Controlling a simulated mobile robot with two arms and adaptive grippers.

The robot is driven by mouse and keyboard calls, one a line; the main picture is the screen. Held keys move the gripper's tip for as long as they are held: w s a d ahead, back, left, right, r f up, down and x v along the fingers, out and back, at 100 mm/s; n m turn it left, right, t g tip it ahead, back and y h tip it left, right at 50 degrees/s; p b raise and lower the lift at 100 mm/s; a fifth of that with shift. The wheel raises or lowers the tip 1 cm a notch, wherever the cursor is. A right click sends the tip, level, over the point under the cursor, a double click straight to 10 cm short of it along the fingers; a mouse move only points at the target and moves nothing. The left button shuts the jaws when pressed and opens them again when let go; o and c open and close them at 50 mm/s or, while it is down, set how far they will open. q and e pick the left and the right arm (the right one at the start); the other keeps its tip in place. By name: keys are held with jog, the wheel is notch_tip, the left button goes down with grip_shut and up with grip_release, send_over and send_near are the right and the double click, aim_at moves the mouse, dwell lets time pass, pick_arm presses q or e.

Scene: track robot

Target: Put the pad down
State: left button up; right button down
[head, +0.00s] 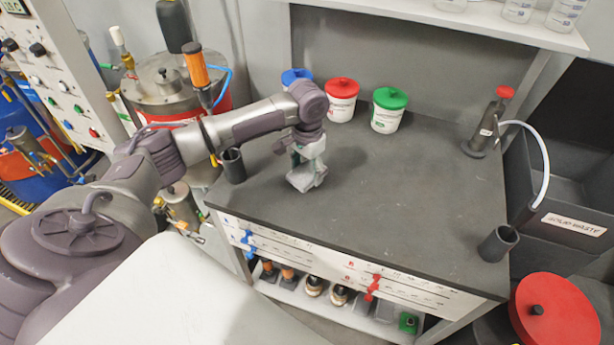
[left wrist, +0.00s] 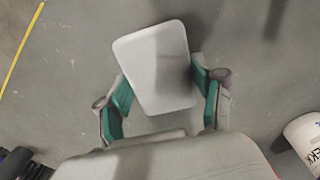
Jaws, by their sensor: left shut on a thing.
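My left gripper (head: 304,160) is over the left part of the dark grey bench top (head: 400,200). It is shut on a pale grey pad (head: 307,180), which hangs below the fingers, close to the bench top. I cannot tell whether the pad touches the surface. In the left wrist view the pad (left wrist: 158,68) shows as a rounded, slightly tilted slab between the two green-lined fingers of the gripper (left wrist: 165,95). My right gripper is not in view.
Tubs with blue (head: 296,77), red (head: 341,88) and green (head: 390,98) lids stand at the back. A dark cup (head: 232,165) stands left, another (head: 498,243) at the front right corner. The bench's middle is clear.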

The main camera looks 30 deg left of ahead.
aim_at(307, 172)
pick_arm(q)
notch_tip(307, 172, down, 3)
jog(key=shift+s+r, duration=0.1)
jog(key=shift+r, duration=0.1)
jog(key=shift+f, duration=0.35)
jog(key=o, duration=1)
jog(key=shift+f, duration=0.1)
notch_tip(307, 172, up, 11)
jog(key=shift+r+b, duration=0.1)
jog(key=shift+b, duration=0.25)
jog(key=shift+r, duration=0.55)
